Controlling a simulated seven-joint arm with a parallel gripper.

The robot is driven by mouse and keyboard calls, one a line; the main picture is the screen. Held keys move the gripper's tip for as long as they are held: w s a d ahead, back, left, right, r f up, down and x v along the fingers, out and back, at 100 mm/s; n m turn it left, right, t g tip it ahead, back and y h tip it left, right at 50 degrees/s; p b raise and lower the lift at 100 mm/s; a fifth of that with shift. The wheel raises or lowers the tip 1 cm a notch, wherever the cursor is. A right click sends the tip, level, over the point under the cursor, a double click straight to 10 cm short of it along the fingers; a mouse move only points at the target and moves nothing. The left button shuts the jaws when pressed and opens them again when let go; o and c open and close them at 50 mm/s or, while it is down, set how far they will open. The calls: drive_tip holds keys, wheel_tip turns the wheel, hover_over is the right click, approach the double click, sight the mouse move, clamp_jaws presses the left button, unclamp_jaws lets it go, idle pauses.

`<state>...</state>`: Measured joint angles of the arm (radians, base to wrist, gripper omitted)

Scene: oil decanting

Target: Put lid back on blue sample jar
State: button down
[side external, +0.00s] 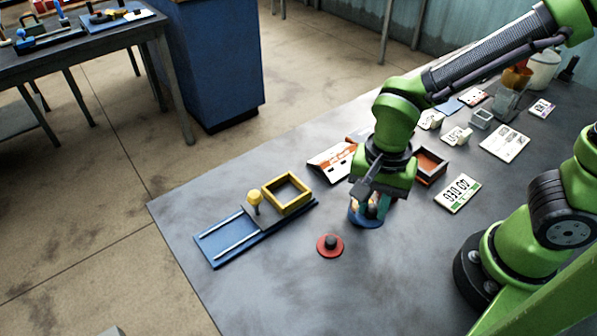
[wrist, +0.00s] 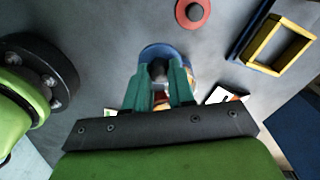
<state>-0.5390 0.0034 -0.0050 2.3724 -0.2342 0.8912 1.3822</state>
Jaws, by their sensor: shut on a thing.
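A round blue lid (side external: 367,221) with a dark knob is under my gripper in the side view. It also shows in the wrist view (wrist: 148,53). My gripper (wrist: 160,76) points down, with its teal fingers closed on the dark knob. In the side view my gripper (side external: 373,205) hides most of the lid's top. I cannot tell whether the blue lid rests on a jar, on the table or just above it.
A red lid with a dark knob (side external: 330,246) lies in front on the grey table. A blue slide tray (side external: 226,245) with a yellow frame (side external: 287,193) is at left. An orange-brown open box (side external: 430,166) and a label card (side external: 458,194) are at right.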

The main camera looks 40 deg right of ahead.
drive_tip(key=w+d+r+m, duration=0.3)
drive_tip(key=w+d+r, duration=0.1)
drive_tip(key=w+r, duration=0.1)
drive_tip(key=shift+s+f, duration=0.1)
drive_tip(key=shift+f, duration=2.95)
drive_tip(key=shift+f, duration=0.15)
drive_tip(key=shift+c, duration=2)
unclamp_jaws()
wheel_tip(320, 180, up, 7)
